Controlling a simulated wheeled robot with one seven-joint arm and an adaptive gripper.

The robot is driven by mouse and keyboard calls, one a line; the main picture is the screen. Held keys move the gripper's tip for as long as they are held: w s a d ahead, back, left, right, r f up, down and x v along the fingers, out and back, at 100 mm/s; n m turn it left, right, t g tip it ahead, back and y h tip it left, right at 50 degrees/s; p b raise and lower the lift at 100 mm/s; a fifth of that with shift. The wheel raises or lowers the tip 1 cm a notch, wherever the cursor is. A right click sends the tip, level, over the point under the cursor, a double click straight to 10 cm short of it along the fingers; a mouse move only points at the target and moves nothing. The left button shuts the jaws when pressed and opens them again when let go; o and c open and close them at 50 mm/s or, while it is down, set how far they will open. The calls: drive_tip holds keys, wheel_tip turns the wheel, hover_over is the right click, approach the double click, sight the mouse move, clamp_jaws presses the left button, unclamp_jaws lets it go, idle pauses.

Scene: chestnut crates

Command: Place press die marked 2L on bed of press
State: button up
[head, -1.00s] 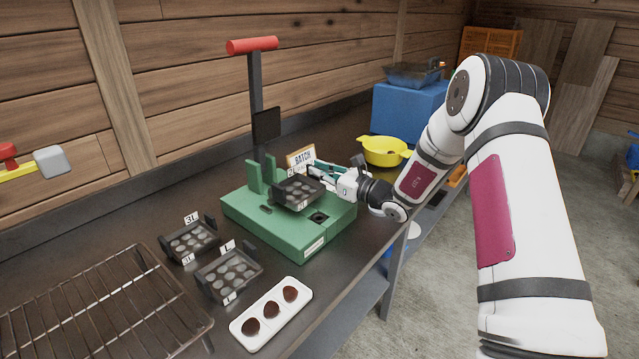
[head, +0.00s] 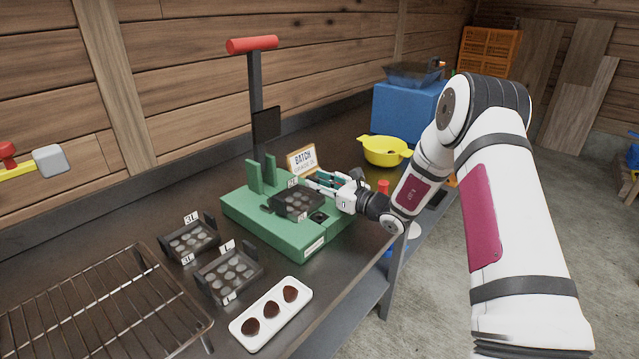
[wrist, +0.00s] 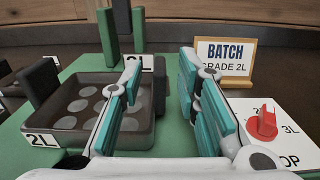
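The dark 2L die (head: 297,201), a shallow tray with round recesses, rests on the green bed of the press (head: 270,222). In the wrist view the die (wrist: 70,122) lies at left, with a 2L label on its near side and another at its back. My gripper (head: 318,184) is at the die's right side.
A card (wrist: 222,58) reads BATCH GRADE 2L. A panel with a red knob (wrist: 264,121) is right of the gripper. The 3L die (head: 190,241), L die (head: 229,275), white tray (head: 270,314) and wire rack (head: 95,300) lie left and in front. A yellow colander (head: 383,152) stands behind.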

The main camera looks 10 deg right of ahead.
drive_tip(key=shift+s+r, duration=0.1)
drive_tip(key=shift+r, duration=0.1)
drive_tip(key=v, duration=1.2)
drive_tip(key=s+a+r+n+g+y, duration=0.3)
drive_tip(key=s+a+r+n+g, duration=0.35)
drive_tip(key=a+r+n, duration=0.35)
drive_tip(key=s+a+r+n+g+h, duration=0.1)
drive_tip(key=s+a+r+n+g, duration=0.2)
drive_tip(key=s, duration=0.4)
drive_tip(key=s+a+r+n+g+h, duration=0.1)
drive_tip(key=s+a+n+g, duration=0.3)
drive_tip(key=s, duration=0.3)
drive_tip(key=s+r+n+g+h, duration=0.1)
drive_tip(key=s+n+h, duration=0.45)
drive_tip(key=s, duration=0.85)
drive_tip(key=s+d+n+t+h, duration=0.2)
drive_tip(key=s+d+n+h, duration=0.4)
drive_tip(key=s+d, duration=0.2)
drive_tip(key=shift+s+d+r+t+p, duration=0.15)
drive_tip(key=shift+s+d+t+p, duration=0.2)
drive_tip(key=shift+d, duration=0.65)
